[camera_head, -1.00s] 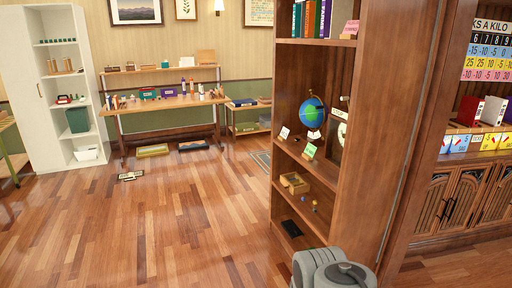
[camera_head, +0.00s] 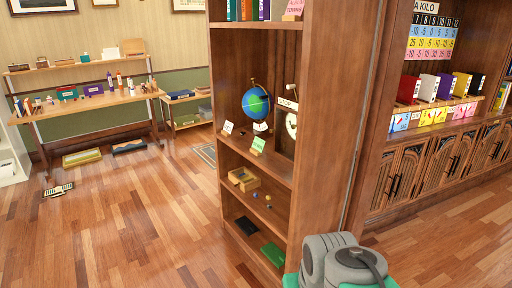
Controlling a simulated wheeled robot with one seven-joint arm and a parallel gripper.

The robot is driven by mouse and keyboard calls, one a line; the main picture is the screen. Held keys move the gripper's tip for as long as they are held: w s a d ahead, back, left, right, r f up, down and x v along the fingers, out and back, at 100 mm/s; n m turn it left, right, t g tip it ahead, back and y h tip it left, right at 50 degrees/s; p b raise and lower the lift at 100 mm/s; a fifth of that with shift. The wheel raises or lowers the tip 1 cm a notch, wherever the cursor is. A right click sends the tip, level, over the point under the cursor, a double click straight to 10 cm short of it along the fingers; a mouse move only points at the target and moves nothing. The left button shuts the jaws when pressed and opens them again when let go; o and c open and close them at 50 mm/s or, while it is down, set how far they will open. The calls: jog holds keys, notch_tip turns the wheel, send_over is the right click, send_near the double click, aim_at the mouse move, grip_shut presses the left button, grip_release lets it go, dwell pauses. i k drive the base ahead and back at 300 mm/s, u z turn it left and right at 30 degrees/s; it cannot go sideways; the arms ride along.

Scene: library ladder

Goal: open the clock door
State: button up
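I cannot make out a clock with a door for certain in the head view. A round, pale object (camera_head: 291,124), partly hidden by the side panel of the wooden bookcase (camera_head: 325,120), stands on a middle shelf beside a globe (camera_head: 256,102). I cannot tell whether it is a clock. A small white sign (camera_head: 288,104) is just above it. My gripper is not in view. Only grey and green parts of my own body show at the bottom, close to the bookcase's front foot.
Carved wooden cabinet doors (camera_head: 410,182) stand at the right, under a shelf of binders (camera_head: 428,87). A workbench (camera_head: 95,104) with small items stands at the back left. A small tray (camera_head: 59,190) lies on the floor. Open wood floor (camera_head: 130,225) is at the left and lower right.

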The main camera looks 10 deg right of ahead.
aim_at(276, 107)
jog(key=u, duration=0.4)
jog(key=i, duration=0.95)
jog(key=u, duration=0.65)
jog(key=i, duration=2)
jog(key=z, duration=0.35)
